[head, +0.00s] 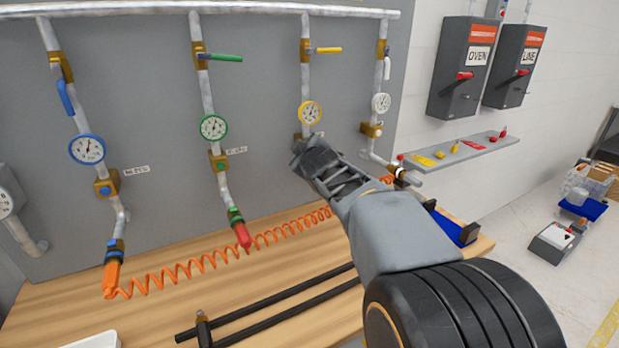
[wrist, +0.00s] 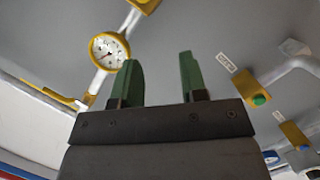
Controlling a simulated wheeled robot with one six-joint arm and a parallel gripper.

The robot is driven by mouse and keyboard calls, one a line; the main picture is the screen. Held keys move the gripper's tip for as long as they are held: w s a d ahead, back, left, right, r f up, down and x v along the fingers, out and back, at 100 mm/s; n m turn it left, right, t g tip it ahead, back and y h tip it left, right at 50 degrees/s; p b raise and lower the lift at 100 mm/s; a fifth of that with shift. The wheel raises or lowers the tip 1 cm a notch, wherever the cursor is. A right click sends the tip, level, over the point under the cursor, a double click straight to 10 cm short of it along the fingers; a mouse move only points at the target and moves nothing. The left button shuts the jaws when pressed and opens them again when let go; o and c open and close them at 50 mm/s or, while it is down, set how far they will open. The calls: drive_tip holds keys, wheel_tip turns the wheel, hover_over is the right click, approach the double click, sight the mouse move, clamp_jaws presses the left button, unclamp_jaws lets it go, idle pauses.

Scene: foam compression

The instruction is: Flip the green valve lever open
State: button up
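The green valve lever (head: 226,58) sits high on the second pipe from the left in the head view. It sticks out to the right, across its pipe, from a brass valve body (head: 201,60). My gripper (head: 300,150) is below and to the right of it, near the yellow gauge, clear of the lever. In the wrist view my gripper (wrist: 159,75) has its two green-padded fingers wide apart with nothing between them. The green lever is not seen in the wrist view.
A blue lever (head: 66,97) lies along its pipe; a yellow lever (head: 328,50) sticks out right. Green (head: 213,127) and yellow (head: 310,113) gauges protrude from the panel. An orange coiled hose (head: 190,267) and dark bars (head: 270,306) lie on the wooden bench (head: 150,322).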

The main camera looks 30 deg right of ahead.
sight(232, 60)
drive_tip(key=s+f+m+g, duration=0.3)
drive_tip(key=s+f, duration=0.1)
drive_tip(key=f, duration=0.1)
drive_tip(key=shift+a+f+g+p, duration=0.3)
drive_tip(key=shift+a+g+p, duration=0.05)
drive_tip(key=shift+a+g, duration=0.05)
drive_tip(key=a+r+m+t+y+p, duration=0.2)
drive_tip(key=a+r+m+y, duration=0.15)
drive_tip(key=r+m, duration=0.35)
drive_tip(key=w+a+r+m+t+y+p, duration=0.1)
drive_tip(key=a+r+m+t+y+p, duration=0.25)
drive_tip(key=r, duration=0.55)
drive_tip(key=a+r+m+t+y+p, duration=0.1)
drive_tip(key=r+m+t+y+p, duration=0.1)
drive_tip(key=r+m+y, duration=0.5)
drive_tip(key=w+a+r+p, duration=0.1)
drive_tip(key=w, duration=0.2)
drive_tip(key=w+a+r+h+p, duration=0.1)
drive_tip(key=w+a+p, duration=0.1)
drive_tip(key=w, duration=0.2)
drive_tip(key=w+a+r+h+p, duration=0.1)
drive_tip(key=w+r, duration=0.1)
drive_tip(key=w, duration=0.1)
drive_tip(key=shift+w+a+r+m+p, duration=0.1)
drive_tip(key=shift+w+a+m+p, duration=0.1)
drive_tip(key=shift+m+p, duration=0.1)
drive_tip(key=shift+w+a+h, duration=0.3)
drive_tip(key=shift+w+h, duration=0.1)
drive_tip(key=shift+w, duration=0.3)
